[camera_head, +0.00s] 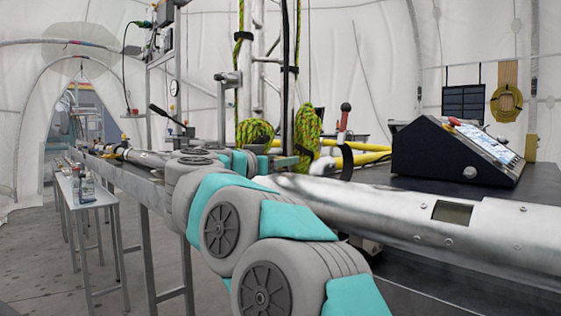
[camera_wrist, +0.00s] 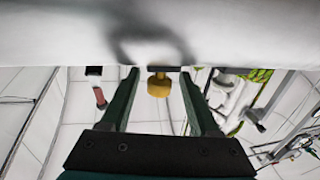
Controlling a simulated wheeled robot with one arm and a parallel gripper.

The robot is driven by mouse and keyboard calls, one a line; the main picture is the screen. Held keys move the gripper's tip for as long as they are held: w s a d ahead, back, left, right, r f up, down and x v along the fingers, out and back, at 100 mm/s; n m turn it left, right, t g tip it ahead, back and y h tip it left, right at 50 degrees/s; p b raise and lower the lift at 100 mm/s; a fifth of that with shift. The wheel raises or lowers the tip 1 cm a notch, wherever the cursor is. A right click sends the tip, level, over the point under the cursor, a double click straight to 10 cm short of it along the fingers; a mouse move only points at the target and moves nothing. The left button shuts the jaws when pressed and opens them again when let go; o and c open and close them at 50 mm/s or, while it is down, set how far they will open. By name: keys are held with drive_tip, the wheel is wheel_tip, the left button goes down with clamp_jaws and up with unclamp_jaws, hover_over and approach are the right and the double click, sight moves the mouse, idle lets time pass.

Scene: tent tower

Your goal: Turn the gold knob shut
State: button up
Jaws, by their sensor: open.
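The gold knob (camera_wrist: 159,86) shows in the wrist view, on a short stem below a large pale surface that fills the top of the picture. My gripper (camera_wrist: 158,74) is open, with one dark green finger on each side of the knob and a gap on both sides. I cannot tell how deep the knob sits between the fingers. In the head view my grey and teal arm reaches to the long silver tube (camera_head: 430,215). The knob and my gripper cannot be made out there.
A black console (camera_head: 440,150) stands on the dark bench at the right. A red-ended part (camera_wrist: 98,92) hangs left of my gripper in the wrist view. Green ropes (camera_head: 305,130) hang behind the tube. A small side table (camera_head: 90,190) stands at the left, with open floor around it.

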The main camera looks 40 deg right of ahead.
clamp_jaws()
idle(0.4)
drive_tip(key=shift+r+g+p, duration=0.25)
drive_tip(key=shift+g+p, duration=0.05)
drive_tip(key=shift+p, duration=0.4)
drive_tip(key=shift+r+m+g+p, duration=0.2)
drive_tip(key=shift+m+g+p, duration=0.3)
drive_tip(key=shift+p, duration=0.75)
drive_tip(key=shift+f+m+g+h+p, duration=0.15)
drive_tip(key=shift+m+g+h+p, duration=0.15)
drive_tip(key=shift+m+g+p, duration=0.5)
drive_tip(key=g, duration=0.1)
drive_tip(key=m+g, duration=0.1)
drive_tip(key=g, duration=0.1)
drive_tip(key=m+g+p, duration=0.1)
drive_tip(key=shift+f+g, duration=0.3)
drive_tip(key=shift+m+g+y, duration=0.5)
drive_tip(key=shift+m+g, duration=0.7)
drive_tip(key=shift+g, duration=0.3)
drive_tip(key=shift+s+m+g+y, duration=0.15)
drive_tip(key=shift+m+g+y, duration=0.55)
drive_tip(key=shift+m+g, duration=0.65)
drive_tip(key=shift+n+g, duration=0.25)
